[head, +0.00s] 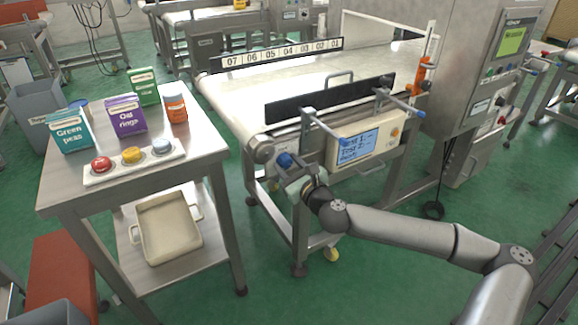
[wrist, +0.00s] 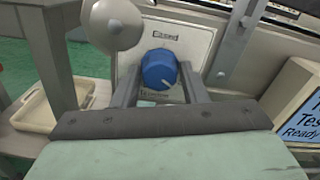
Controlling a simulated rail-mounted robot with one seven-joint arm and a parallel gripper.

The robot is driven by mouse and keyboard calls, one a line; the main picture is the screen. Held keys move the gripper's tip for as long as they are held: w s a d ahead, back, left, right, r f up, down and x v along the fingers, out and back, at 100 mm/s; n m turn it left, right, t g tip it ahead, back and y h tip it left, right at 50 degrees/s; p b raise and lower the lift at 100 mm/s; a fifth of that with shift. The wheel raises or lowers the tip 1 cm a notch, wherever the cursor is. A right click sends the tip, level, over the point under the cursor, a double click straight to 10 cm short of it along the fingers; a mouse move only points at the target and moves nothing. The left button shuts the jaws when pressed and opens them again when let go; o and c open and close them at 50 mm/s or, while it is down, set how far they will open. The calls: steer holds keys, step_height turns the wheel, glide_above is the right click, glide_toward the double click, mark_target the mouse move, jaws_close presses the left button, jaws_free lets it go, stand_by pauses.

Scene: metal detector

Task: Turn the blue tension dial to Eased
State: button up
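The blue tension dial (wrist: 160,69) sits on a pale plate (wrist: 190,40) in the wrist view. "Eased" is printed above it, and smaller print below is partly hidden.
A grey roller end (wrist: 116,24) is close to the upper left of my gripper. A display box (head: 359,145) is to the right of the dial. A steel table (head: 205,150) with boxes and coloured buttons stands to the left. A beige tray (head: 167,228) is on its lower shelf.

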steer(key=shift+n, duration=0.3)
steer(key=n+p, duration=0.1)
steer(key=n, duration=0.1)
steer(key=shift+r+n, duration=0.1)
steer(key=shift+n, duration=0.2)
steer(key=n, duration=0.3)
steer(key=shift+n+p, duration=0.3)
steer(key=n, duration=0.3)
steer(key=shift+d+n, duration=0.1)
steer(key=shift+n, duration=0.3)
steer(key=n, duration=0.3)
steer(key=shift+n, duration=0.3)
steer(key=n, duration=0.5)
steer(key=shift+r, duration=0.1)
steer(key=n+b, duration=0.1)
steer(key=n, duration=0.3)
steer(key=shift+n, duration=0.3)
steer(key=shift+r, duration=0.1)
